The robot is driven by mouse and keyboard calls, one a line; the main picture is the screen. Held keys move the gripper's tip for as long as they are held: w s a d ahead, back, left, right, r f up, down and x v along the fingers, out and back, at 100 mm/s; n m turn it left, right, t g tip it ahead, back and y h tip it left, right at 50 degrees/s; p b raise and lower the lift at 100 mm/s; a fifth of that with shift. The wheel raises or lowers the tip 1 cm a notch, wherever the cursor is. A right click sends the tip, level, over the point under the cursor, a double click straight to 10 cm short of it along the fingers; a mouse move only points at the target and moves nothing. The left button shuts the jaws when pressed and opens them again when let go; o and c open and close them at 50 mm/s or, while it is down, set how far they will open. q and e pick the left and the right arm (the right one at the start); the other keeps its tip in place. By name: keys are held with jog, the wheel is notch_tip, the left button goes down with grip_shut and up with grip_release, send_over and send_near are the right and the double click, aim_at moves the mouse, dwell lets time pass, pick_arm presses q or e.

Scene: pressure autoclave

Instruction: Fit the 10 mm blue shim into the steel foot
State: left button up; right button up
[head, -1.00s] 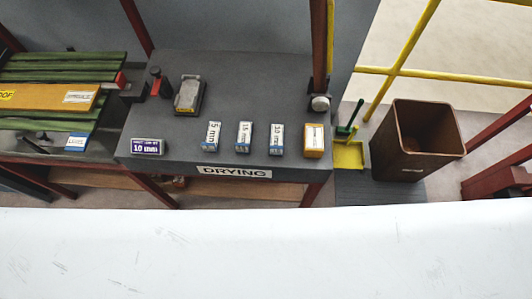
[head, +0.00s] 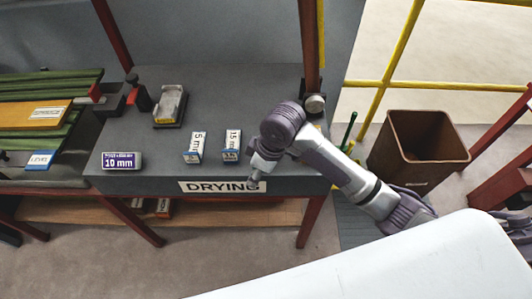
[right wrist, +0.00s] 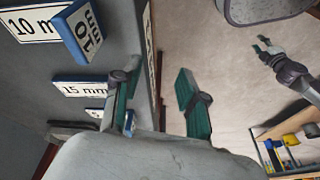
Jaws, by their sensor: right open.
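The 10 mm blue shim (right wrist: 84,32), with white labels, is large in the right wrist view, off to the upper left of the fingers. In the head view my right arm hides it. My right gripper (head: 255,183) is at the drying table's front edge, pointing down. Its two teal fingers (right wrist: 157,74) are apart with nothing between them. The steel foot (head: 170,104), a grey block on a dark base, sits farther back on the table. My left gripper (right wrist: 262,44) shows small in the right wrist view; its opening is too small to judge.
The 15 mm shim (head: 232,146) and 5 mm shim (head: 195,147) stand left of my right arm. A red post (head: 311,50) rises at the table's right. A brown bin (head: 416,150) stands on the floor.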

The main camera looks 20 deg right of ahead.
jog(key=w+d+r+n+g+h, duration=0.1)
jog(key=w+d+r+n+h, duration=0.15)
jog(key=r, duration=0.35)
jog(key=w+d+r+n+h, duration=0.1)
jog(key=w+d+r, duration=0.3)
jog(key=r, duration=0.1)
jog(key=shift+y, duration=0.25)
jog(key=f, duration=0.7)
jog(key=shift+s+a+f+b, duration=0.1)
jog(key=shift+a+f+b, duration=0.15)
jog(key=shift+b, duration=0.1)
jog(key=shift+s+a+f+p, duration=0.1)
jog(key=shift+a+f+p, duration=0.05)
jog(key=shift+f, duration=1.3)
jog(key=shift+s+a+f+p, duration=0.1)
jog(key=shift+f+p, duration=0.05)
jog(key=shift+f, duration=1.3)
grip_shut()
